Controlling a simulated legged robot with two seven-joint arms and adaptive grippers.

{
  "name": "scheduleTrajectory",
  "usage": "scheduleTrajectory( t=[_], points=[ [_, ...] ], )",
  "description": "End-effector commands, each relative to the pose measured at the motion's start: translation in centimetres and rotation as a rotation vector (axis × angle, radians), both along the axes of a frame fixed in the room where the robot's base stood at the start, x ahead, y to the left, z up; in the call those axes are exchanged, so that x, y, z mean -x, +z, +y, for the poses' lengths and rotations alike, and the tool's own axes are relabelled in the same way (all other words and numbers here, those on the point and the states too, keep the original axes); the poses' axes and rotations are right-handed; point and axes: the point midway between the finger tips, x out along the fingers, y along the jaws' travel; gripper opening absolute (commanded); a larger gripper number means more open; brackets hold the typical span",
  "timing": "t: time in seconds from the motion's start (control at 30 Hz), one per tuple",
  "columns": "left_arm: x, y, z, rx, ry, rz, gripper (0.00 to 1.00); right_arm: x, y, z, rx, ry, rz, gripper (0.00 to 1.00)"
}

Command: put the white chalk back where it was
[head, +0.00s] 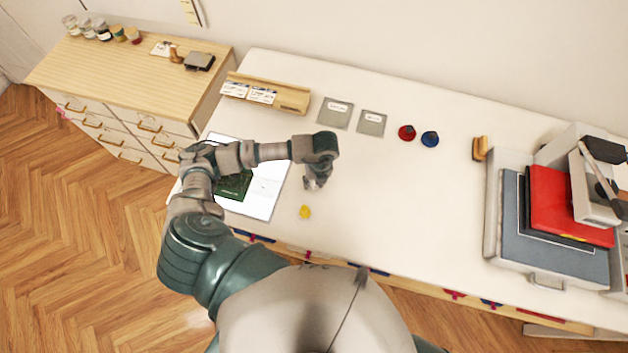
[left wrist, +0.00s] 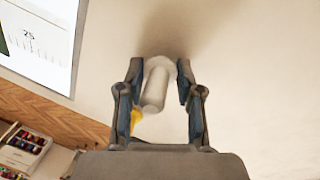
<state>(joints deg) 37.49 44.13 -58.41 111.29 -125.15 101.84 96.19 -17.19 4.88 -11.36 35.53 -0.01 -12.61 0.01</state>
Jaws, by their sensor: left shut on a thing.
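My left gripper (head: 316,182) is above the white table (head: 420,215), right of the open white sheet. In the left wrist view my left gripper (left wrist: 160,88) is shut on the white chalk (left wrist: 156,88), a pale cylinder held between its fingers. The chalk is hard to make out in the head view. A small yellow piece (head: 305,212) lies on the table just below my gripper in the head view; part of it shows behind a finger in the left wrist view (left wrist: 135,120). My right gripper is not in view.
A wooden holder (head: 292,101) with white labels stands at the back. Two labelled grey squares (head: 335,113) (head: 372,123), a red disc (head: 406,132) and a blue disc (head: 430,139) lie along the back. A grey case (head: 492,205) with a red item (head: 570,205) stands at right. The table's middle is clear.

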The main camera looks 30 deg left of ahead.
Motion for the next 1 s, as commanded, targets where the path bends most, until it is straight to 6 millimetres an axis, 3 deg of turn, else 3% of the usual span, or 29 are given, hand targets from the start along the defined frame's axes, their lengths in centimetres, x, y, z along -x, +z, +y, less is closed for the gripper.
scheduleTrajectory(
  t=[0.27,0.3,0.37,0.4,0.77,1.0],
  points=[
    [0.0,-0.2,0.0,0.000,0.000,-0.001,0.09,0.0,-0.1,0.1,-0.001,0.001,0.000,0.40],
    [0.0,-0.2,0.0,0.000,0.000,-0.001,0.43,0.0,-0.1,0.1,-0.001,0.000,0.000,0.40],
    [-0.1,-0.2,0.0,0.000,-0.001,-0.001,0.58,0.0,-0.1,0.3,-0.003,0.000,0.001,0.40],
    [-0.1,-0.2,0.0,0.000,0.000,-0.001,0.61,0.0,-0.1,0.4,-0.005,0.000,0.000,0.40],
    [-0.2,0.4,-0.1,0.002,-0.001,-0.004,0.61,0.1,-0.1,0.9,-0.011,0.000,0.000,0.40],
    [-0.7,4.8,-0.6,0.002,-0.003,-0.008,0.61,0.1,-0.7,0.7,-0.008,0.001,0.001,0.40]
  ],
)
